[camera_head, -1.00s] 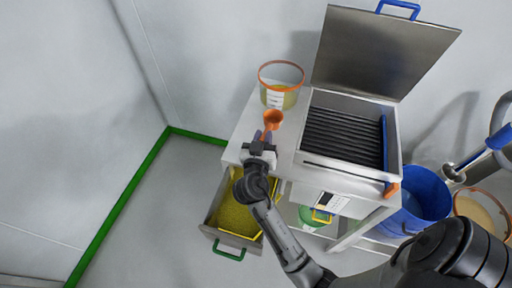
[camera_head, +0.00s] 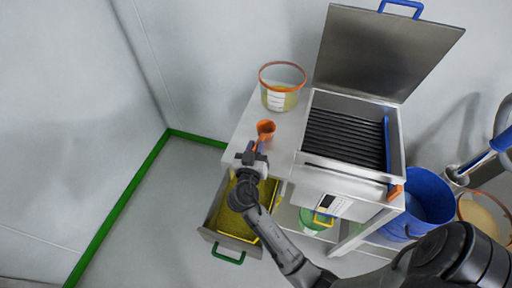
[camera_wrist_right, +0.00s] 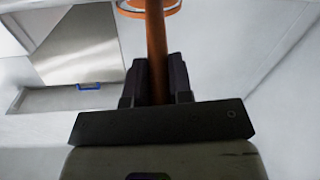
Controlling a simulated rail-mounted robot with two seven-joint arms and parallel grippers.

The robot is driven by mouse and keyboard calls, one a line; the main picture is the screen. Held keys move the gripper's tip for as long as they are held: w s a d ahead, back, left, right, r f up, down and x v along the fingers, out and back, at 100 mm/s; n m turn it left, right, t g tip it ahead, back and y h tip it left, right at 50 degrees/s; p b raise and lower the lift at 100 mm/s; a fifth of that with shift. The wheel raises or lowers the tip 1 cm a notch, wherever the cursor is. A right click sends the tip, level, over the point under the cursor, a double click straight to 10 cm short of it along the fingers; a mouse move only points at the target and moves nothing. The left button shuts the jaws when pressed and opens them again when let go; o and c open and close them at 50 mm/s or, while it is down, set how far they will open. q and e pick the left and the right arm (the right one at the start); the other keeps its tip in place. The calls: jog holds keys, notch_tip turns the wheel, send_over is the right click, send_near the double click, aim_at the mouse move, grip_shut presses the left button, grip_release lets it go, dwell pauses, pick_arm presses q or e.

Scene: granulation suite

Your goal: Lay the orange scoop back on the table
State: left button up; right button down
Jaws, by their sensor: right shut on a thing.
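The orange scoop (camera_head: 265,128) shows in the head view over the left part of the white table top (camera_head: 288,138), its cup pointing away from my arm. My right gripper (camera_head: 254,152) is shut on the scoop's handle near the table's front left edge. In the right wrist view the orange handle (camera_wrist_right: 156,45) runs up between the two dark fingers (camera_wrist_right: 158,82), with an orange rim at the top edge. I cannot tell whether the scoop touches the table. My left gripper is not in view.
A clear tub with an orange rim (camera_head: 281,98) stands behind the scoop. An open-lidded steel machine with black bars (camera_head: 345,138) fills the table's right side. An open drawer (camera_head: 235,243) holding yellow material lies below my gripper. A blue bin (camera_head: 430,195) stands at right.

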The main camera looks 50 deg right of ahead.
jog(key=shift+f, duration=0.2)
jog(key=c, duration=1)
grip_release()
jog(key=shift+r, duration=0.1)
jog(key=shift+r, duration=0.1)
